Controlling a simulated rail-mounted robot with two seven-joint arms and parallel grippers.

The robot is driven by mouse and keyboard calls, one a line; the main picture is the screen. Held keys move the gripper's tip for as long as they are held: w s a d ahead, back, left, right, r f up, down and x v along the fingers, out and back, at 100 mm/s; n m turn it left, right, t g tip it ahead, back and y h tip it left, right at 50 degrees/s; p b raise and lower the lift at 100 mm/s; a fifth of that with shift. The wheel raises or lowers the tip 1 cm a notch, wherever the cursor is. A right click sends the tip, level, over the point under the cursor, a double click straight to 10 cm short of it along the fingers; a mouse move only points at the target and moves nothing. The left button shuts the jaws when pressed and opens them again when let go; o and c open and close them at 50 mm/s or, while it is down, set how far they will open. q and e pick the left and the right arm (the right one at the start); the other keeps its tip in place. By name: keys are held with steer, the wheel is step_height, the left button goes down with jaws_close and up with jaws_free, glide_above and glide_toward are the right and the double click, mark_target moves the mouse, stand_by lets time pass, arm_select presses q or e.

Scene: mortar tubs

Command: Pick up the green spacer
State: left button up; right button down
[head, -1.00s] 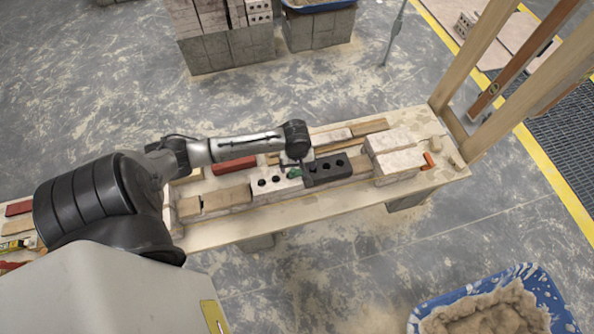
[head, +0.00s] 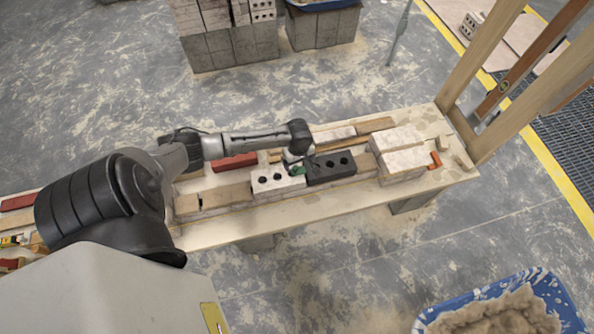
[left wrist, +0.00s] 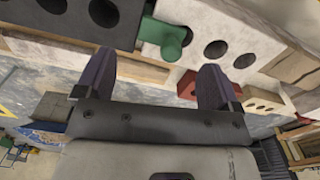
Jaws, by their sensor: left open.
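The green spacer (head: 298,170) sits at the joint between a white brick with holes (head: 270,183) and a dark brick with holes (head: 331,168). In the left wrist view, the green spacer (left wrist: 166,35) shows as a small block with a round knob, beyond the fingertips and between their lines. My left gripper (head: 296,160) is close above the spacer in the head view. In the left wrist view, my left gripper (left wrist: 157,72) has its two fingers wide apart with nothing between them. My right gripper is not in view.
The bricks lie along a plank bench (head: 340,203). Pale stacked bricks (head: 400,152) and an orange piece (head: 436,160) are to the right. A red brick (head: 235,162) lies behind. A wooden frame (head: 500,70) stands at the right end. A blue mortar tub (head: 505,305) is on the floor.

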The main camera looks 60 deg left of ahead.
mark_target(298, 171)
arm_select(q)
steer(key=shift+d+f+b, duration=0.1)
steer(key=shift+f+b, duration=0.4)
steer(key=shift+f, duration=2)
steer(key=shift+c, duration=0.3)
steer(key=c, duration=1)
